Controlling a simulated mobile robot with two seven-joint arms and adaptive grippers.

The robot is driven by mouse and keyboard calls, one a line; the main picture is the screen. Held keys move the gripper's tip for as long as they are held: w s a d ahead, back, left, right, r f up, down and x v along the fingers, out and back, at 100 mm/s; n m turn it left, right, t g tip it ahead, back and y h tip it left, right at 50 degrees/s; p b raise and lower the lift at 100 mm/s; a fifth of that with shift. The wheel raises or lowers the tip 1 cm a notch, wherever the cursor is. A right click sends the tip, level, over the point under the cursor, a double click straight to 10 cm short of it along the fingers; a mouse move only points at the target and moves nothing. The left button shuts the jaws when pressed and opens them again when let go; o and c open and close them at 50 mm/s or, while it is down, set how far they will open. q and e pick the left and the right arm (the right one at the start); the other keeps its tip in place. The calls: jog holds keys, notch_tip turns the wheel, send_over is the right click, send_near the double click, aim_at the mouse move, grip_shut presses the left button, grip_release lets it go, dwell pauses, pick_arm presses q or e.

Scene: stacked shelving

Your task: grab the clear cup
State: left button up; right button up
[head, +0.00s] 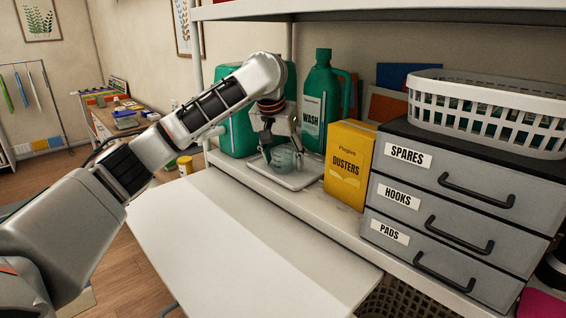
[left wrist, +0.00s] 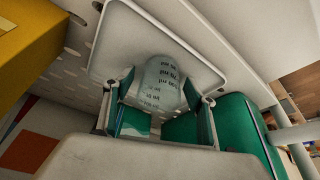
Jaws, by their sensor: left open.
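The clear cup (head: 284,160) stands on a white tray (head: 306,182) on the shelf, partly hidden by my left gripper. In the left wrist view the cup (left wrist: 163,82) is see-through with dark printed measuring marks. My left gripper (head: 281,149) is open and comes down from above at the cup. In the left wrist view the fingers of the left gripper (left wrist: 165,105) show on either side of the cup. I cannot tell whether either finger touches it. My right gripper is not in view.
A green WASH bottle (head: 315,100) stands behind the tray, and a green container (head: 238,132) stands to its left. A yellow DUSTERS box (head: 348,165) is close on the right, beside grey drawers (head: 455,205). An upper shelf (head: 390,12) hangs overhead. The white surface (head: 235,240) in front is clear.

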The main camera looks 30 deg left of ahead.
pick_arm(q)
jog(key=c, duration=0.9)
